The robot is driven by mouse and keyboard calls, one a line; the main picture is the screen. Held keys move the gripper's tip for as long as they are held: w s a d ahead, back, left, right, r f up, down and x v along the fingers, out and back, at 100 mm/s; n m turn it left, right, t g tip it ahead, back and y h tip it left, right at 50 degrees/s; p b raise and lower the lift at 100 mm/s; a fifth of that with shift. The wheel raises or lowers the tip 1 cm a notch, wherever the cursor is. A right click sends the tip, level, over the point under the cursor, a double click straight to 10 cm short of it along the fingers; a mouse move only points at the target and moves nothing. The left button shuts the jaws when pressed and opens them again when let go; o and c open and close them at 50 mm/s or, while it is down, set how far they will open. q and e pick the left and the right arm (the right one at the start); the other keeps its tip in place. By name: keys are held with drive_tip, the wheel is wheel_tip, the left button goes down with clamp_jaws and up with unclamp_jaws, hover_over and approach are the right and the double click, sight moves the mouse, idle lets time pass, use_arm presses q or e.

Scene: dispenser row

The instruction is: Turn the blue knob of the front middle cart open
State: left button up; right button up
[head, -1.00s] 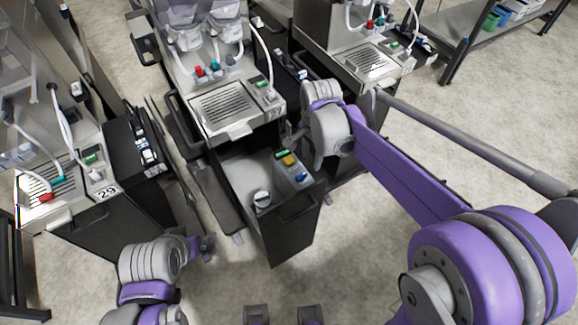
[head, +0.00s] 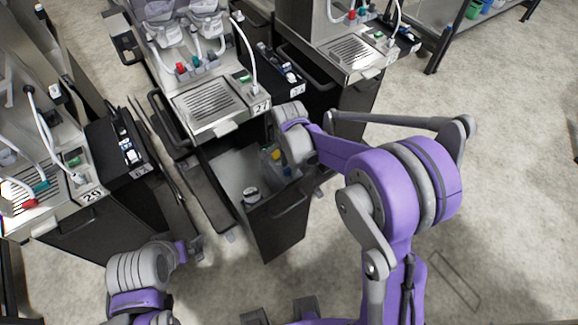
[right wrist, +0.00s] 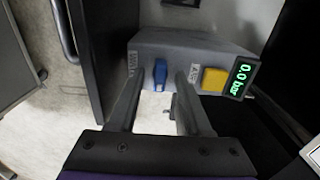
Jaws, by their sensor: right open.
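The front middle cart (head: 268,235) is a dark open-topped box with a grey control block at its right rim. In the right wrist view, the blue knob (right wrist: 160,72) sits on that block (right wrist: 145,50), beside a yellow button (right wrist: 214,79) and a green display (right wrist: 240,78) reading 0.0 bar. My right gripper (right wrist: 158,88) is open, its two fingers either side of the blue knob in that picture; contact cannot be told. In the head view its wrist partly covers the block. My left gripper (head: 190,251) is low left, away from the cart; its fingers are too small to judge.
Open floor (head: 500,200) lies to the right.

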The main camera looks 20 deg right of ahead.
drive_tip(key=shift+f, duration=0.1)
clamp_jaws()
use_arm(q)
drive_tip(key=shift+f, duration=0.2)
idle(0.4)
use_arm(e)
drive_tip(key=n+b, duration=0.1)
drive_tip(key=n, duration=0.2)
drive_tip(key=shift+f+n+b, duration=0.1)
drive_tip(key=shift+n+b, duration=0.3)
drive_tip(key=n+b, duration=0.1)
drive_tip(key=n, duration=0.3)
drive_tip(key=shift+b, duration=0.3)
drive_tip(key=n+b, duration=0.1)
drive_tip(key=n, duration=0.4)
use_arm(q)
wheel_tip(320, 180, down, 6)
drive_tip(key=s+b, duration=0.1)
drive_tip(key=shift+s+f, duration=0.15)
drive_tip(key=shift+s, duration=0.2)
use_arm(e)
drive_tip(key=n, duration=0.5)
